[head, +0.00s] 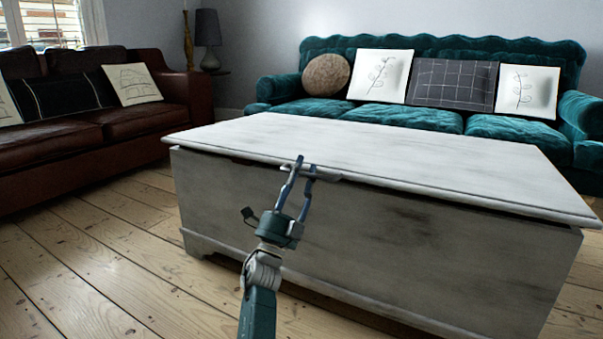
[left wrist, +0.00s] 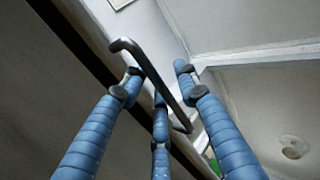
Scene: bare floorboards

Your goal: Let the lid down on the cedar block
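A whitewashed wooden chest (head: 400,235) stands in the head view. Its lid (head: 390,150) lies almost flat over the body, with a narrow dark gap under its front edge. A metal bar handle (left wrist: 150,75) is on the lid's front edge and shows in the left wrist view. My left gripper (head: 307,163) is at this edge. In the left wrist view its blue fingers (left wrist: 158,72) are spread around the handle, with space between the right finger and the bar. The cedar block is not seen; the chest's inside is hidden. My right gripper is not in view.
A teal sofa (head: 415,117) with cushions stands behind the chest. A brown leather sofa (head: 60,148) is at the left. A dark lamp (head: 208,30) stands in the back corner. Bare floorboards (head: 110,245) are clear at the front left.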

